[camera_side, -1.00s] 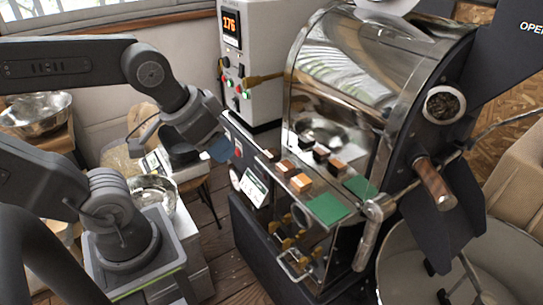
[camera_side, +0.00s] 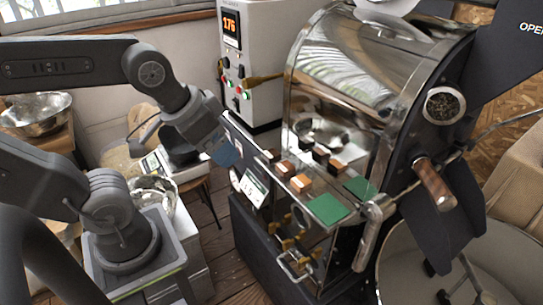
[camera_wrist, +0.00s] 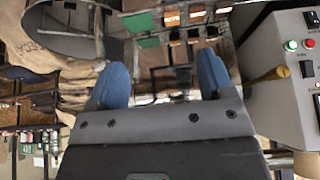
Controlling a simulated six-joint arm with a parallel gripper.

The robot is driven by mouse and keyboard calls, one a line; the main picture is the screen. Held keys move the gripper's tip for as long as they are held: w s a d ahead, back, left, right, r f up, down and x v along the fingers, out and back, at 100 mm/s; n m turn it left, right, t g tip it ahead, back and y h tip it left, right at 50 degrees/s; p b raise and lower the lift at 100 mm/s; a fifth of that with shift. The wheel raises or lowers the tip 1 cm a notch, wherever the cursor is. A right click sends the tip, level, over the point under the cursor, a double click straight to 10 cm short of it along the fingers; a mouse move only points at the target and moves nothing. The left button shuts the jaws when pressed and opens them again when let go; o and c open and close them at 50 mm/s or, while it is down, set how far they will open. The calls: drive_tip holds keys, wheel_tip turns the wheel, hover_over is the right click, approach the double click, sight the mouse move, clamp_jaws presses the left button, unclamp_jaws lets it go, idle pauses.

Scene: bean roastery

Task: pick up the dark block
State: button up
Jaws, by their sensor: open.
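Several small blocks stand on the front shelf of the roaster in the side view. One dark-sided block (camera_side: 320,156) is in the back part of the group; the others look brown to orange, such as the orange-brown block (camera_side: 301,184) at the front. Which one is the darkest is hard to tell at this size. In the wrist view the blocks are small, at the top, with a darker one (camera_wrist: 212,31) at the right. My gripper (camera_side: 226,153) has blue fingers and is left of the blocks, apart from them. In the wrist view my gripper (camera_wrist: 162,76) is open and empty.
Two green pads (camera_side: 327,208) lie at the shelf's front right. The shiny roaster drum (camera_side: 345,60) rises behind the blocks. A white control box (camera_side: 250,60) stands behind at left. A labelled white panel (camera_side: 253,187) is below my gripper. A metal lever with wooden handle (camera_side: 435,185) juts at right.

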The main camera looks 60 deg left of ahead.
drive_tip(key=w+a+f+m+g, duration=0.1)
drive_tip(key=w+a+m+g, duration=0.15)
drive_tip(key=w+m, duration=0.4)
drive_tip(key=m+g+y, duration=0.2)
drive_tip(key=m+g, duration=0.1)
drive_tip(key=m, duration=0.8)
hover_over(272, 153)
drive_tip(key=d, duration=0.2)
drive_tip(key=f, duration=1.4)
drive_tip(key=shift+a+f, duration=0.2)
drive_tip(key=shift+f, duration=0.05)
drive_tip(key=shift+a+f+h, duration=0.3)
drive_tip(key=shift+a+f, duration=0.1)
drive_tip(key=shift+a, duration=0.05)
drive_tip(key=shift+a+f, duration=0.15)
drive_tip(key=shift+f, duration=1.05)
drive_tip(key=shift+a+f, duration=0.15)
drive_tip(key=shift+f, duration=1)
drive_tip(key=c, duration=1)
drive_tip(key=shift+r, duration=0.1)
